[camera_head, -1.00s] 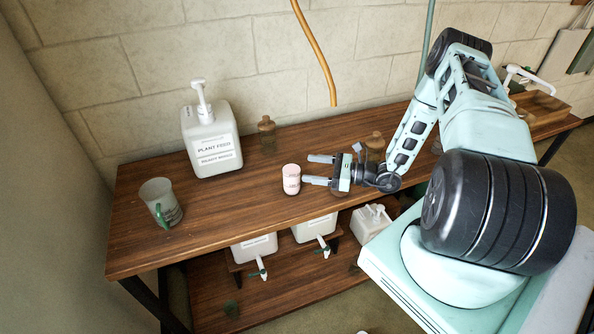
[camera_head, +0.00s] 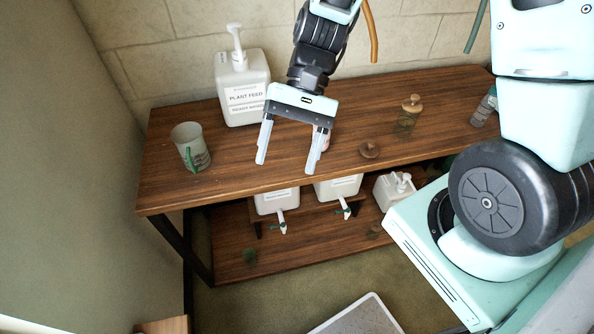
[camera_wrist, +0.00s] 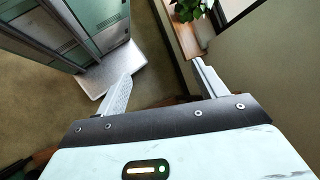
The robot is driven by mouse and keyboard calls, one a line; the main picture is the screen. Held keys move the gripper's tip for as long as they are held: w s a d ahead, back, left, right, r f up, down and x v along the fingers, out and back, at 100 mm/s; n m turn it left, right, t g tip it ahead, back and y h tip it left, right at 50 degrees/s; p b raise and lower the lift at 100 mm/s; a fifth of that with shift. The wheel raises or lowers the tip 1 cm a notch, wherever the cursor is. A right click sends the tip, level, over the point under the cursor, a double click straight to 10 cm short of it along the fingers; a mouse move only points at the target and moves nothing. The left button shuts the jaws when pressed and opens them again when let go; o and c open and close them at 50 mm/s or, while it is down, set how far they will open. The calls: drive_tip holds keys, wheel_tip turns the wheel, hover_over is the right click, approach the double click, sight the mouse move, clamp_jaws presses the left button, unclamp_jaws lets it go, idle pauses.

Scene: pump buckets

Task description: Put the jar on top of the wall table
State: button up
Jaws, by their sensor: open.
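The wall table (camera_head: 235,180) is a long brown wooden table against the block wall, with a lower shelf. A jar (camera_head: 406,118) of see-through glass with a cork-like lid stands upright on its top, right of my gripper. My gripper (camera_head: 286,166) is open and empty, its fingers spread and pointing down in front of the tabletop. A pinkish-white can (camera_head: 325,141) shows just beside the right finger, partly hidden by it. In the wrist view, my gripper's two fingers (camera_wrist: 160,85) are wide apart with only floor between them. No jar shows there.
On the tabletop are a plant feed bottle (camera_head: 242,85), a mug (camera_head: 190,147), a small round brown thing (camera_head: 369,150) and a clear bottle (camera_head: 485,106). White containers (camera_head: 277,199) with taps sit below. The front left tabletop is clear.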

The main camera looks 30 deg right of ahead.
drive_tip(key=s+a+r+n+t+h, duration=0.4)
drive_tip(key=s+r+n+t+h, duration=0.1)
drive_tip(key=s+n, duration=0.4)
drive_tip(key=r+n+h, duration=0.1)
drive_tip(key=n, duration=0.1)
drive_tip(key=shift+s+r+n, duration=0.15)
drive_tip(key=shift+s+n, duration=0.1)
drive_tip(key=shift+n, duration=0.15)
drive_tip(key=shift+d, duration=0.15)
idle(0.4)
